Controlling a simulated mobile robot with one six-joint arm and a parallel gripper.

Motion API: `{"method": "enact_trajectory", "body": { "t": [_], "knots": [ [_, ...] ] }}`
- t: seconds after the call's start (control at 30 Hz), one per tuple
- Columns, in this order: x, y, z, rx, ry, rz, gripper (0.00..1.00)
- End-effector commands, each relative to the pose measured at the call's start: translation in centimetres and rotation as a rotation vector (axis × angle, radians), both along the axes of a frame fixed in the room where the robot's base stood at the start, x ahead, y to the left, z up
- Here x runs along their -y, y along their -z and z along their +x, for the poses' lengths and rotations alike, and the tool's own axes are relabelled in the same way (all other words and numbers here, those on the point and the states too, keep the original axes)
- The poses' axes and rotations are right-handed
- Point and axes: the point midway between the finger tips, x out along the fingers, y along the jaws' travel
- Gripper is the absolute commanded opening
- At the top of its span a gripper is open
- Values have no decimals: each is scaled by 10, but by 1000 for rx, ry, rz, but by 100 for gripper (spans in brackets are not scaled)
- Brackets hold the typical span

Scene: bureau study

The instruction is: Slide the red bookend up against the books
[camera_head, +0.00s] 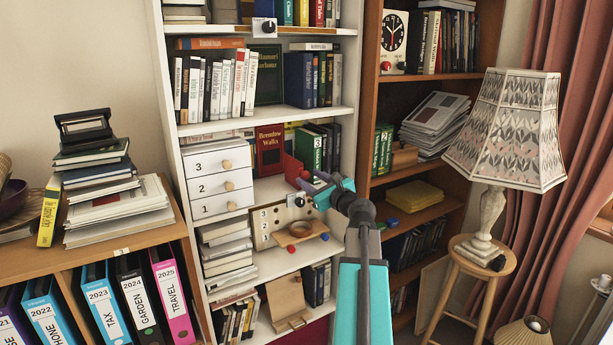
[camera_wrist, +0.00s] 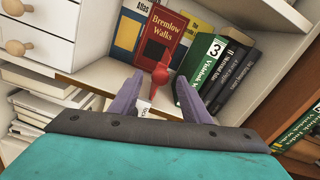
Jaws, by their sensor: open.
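The red bookend (camera_head: 291,168) stands on the middle shelf of the white bookcase, just left of a leaning row of books with a green volume marked 3 (camera_head: 311,150). In the wrist view its red knob (camera_wrist: 160,74) shows between the fingers of my gripper (camera_wrist: 156,88). My gripper is open, with one finger on each side of the knob; I cannot tell whether either touches it. The green book (camera_wrist: 203,70) and dark books (camera_wrist: 232,75) lean just right of the right finger. The gap between bookend and books is hard to judge.
A red book, Bremlow Walks (camera_wrist: 166,40), stands at the back of the shelf. A white drawer unit (camera_head: 218,190) fills the shelf's left side. The lamp (camera_head: 507,130) stands at right.

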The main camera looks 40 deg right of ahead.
Motion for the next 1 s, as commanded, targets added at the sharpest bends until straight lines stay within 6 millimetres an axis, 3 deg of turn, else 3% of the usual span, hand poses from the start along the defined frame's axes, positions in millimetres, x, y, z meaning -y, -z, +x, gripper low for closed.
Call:
{"method": "enact_trajectory", "body": {
  "t": [0.3, 0.7, 0.73, 1.0],
  "knots": [
    [6, -1, 26, 0, 0, 1, 43],
    [7, 0, 29, 0, 0, 1, 43],
    [7, 0, 29, 0, 0, 1, 41],
    [7, 0, 29, 0, 0, 1, 0]
  ]
}}
